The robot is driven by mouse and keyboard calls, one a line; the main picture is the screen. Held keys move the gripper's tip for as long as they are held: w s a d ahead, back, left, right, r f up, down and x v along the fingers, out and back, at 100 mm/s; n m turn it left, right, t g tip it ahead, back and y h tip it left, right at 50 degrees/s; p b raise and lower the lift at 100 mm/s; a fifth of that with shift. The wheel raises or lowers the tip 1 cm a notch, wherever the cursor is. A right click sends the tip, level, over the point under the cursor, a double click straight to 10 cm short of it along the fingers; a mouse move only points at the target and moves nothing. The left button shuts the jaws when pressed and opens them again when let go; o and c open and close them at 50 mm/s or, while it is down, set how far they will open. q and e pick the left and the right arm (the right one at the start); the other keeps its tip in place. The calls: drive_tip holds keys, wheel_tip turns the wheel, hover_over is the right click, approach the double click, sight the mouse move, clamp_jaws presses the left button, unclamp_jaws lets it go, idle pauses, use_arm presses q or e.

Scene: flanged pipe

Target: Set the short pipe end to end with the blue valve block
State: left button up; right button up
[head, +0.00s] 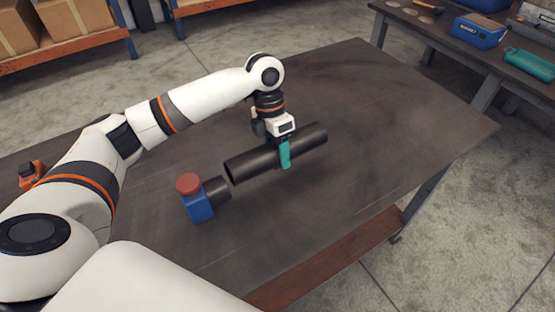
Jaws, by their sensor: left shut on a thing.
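The short pipe (248,166) is a dark tube, its open end facing the lower left. My left gripper (285,160) comes down from above and is shut on it around the middle, with a teal finger on the near side. The blue valve block (198,206) has a red round cap on top and a dark stub pointing toward the pipe. A small gap shows between the stub and the pipe's open end. The two look roughly in line. I cannot tell whether the pipe touches the table. My right gripper is not in view.
The dark table (400,130) is clear to the right and behind the pipe. An orange object (31,174) lies at its left edge. A second bench at the upper right holds a blue box (478,31) and a teal case (529,65). Shelves with cardboard boxes (75,17) stand behind.

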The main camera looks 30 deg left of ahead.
sight(278, 161)
use_arm(q)
drive_tip(key=shift+f, duration=1.75)
drive_tip(key=shift+f, duration=0.15)
drive_tip(key=o, duration=1.6)
drive_tip(key=b+v, duration=0.1)
drive_tip(key=v, duration=1.1)
